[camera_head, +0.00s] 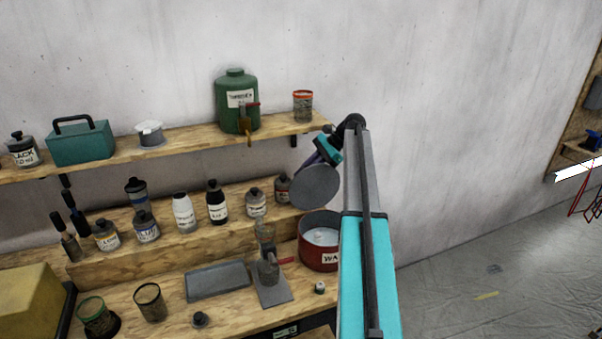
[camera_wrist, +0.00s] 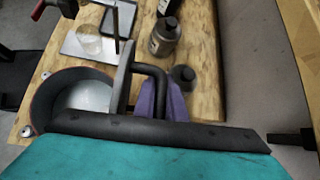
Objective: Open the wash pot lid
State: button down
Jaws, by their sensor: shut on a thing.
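The wash pot (camera_head: 319,256) is a red round pot with its label partly hidden by my arm. It stands open at the right end of the bench, pale inside. The wrist view shows its dark rim and pale inside (camera_wrist: 82,97). Its grey round lid (camera_head: 316,187) is tilted up on edge above the pot's back side. In the wrist view the lid (camera_wrist: 122,80) is nearly edge-on, with a black bent handle (camera_wrist: 154,72). My gripper (camera_head: 313,158) is behind the lid; its purple fingers (camera_wrist: 164,100) are shut on the handle. Whether the lid touches the pot cannot be told.
A raised shelf left of the pot holds several bottles, the nearest a small jar (camera_head: 256,203). An upper shelf carries a green canister (camera_head: 237,103) and a red-rimmed jar (camera_head: 303,106). A glass on a grey plate (camera_head: 273,287) stands left of the pot. Open floor lies right.

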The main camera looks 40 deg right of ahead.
jog(key=shift+s+d+f, duration=0.1)
jog(key=shift+s+f, duration=0.05)
jog(key=shift+f, duration=0.05)
jog(key=c, duration=2.1)
grip_release()
jog(key=shift+d+r+b, duration=0.35)
jog(key=shift+d+b, duration=0.05)
jog(key=v, duration=1.1)
jog(key=shift+a+b, duration=0.15)
jog(key=shift+b, duration=0.15)
jog(key=shift+r, duration=0.1)
